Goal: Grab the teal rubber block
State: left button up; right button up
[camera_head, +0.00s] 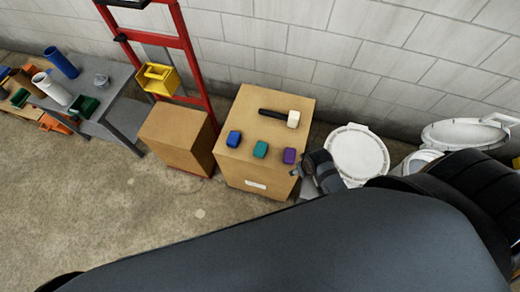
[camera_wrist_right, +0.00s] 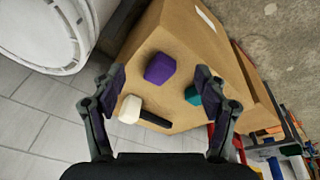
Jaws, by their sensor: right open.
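The teal rubber block (camera_head: 261,149) sits on top of a cardboard box (camera_head: 240,111), between a blue block (camera_head: 234,139) and a purple block (camera_head: 290,156). My right gripper (camera_head: 300,169) is at the box's right edge, close to the purple block and apart from the teal one. In the right wrist view the gripper (camera_wrist_right: 160,78) is open and empty, with the purple block (camera_wrist_right: 160,68) showing between its fingers. The teal block (camera_wrist_right: 192,95) is partly hidden behind the right-hand finger there. My left gripper is out of view.
A mallet (camera_head: 293,118) with a pale head lies behind the blocks on the box. A second carton (camera_head: 178,139) with a yellow bin (camera_head: 158,79) above it stands left, by a red hand truck (camera_head: 185,45). White buckets (camera_head: 357,153) stand right. Open floor lies in front.

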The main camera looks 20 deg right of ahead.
notch_tip(320, 180, up, 12)
jog(key=w+a+f+m, duration=0.1)
jog(key=w, duration=0.1)
jog(key=m+g+y, duration=0.1)
jog(key=m+g, duration=0.2)
jog(key=m, duration=0.4)
send_near(261, 148)
jog(key=shift+s+a, duration=0.15)
jog(key=shift+a, duration=0.3)
jog(key=shift+s+f+b, duration=0.1)
jog(key=shift+f+b, duration=0.15)
jog(key=shift+b, duration=0.15)
notch_tip(261, 148, down, 5)
jog(key=b, duration=0.5)
jog(key=f+b, duration=0.1)
jog(key=b, duration=0.1)
jog(key=f+b, duration=0.4)
jog(key=b, duration=0.1)
jog(key=shift+w+d+f, duration=0.2)
jog(key=shift+w+d, duration=0.1)
jog(key=shift+r, duration=0.2)
jog(key=c, duration=1)
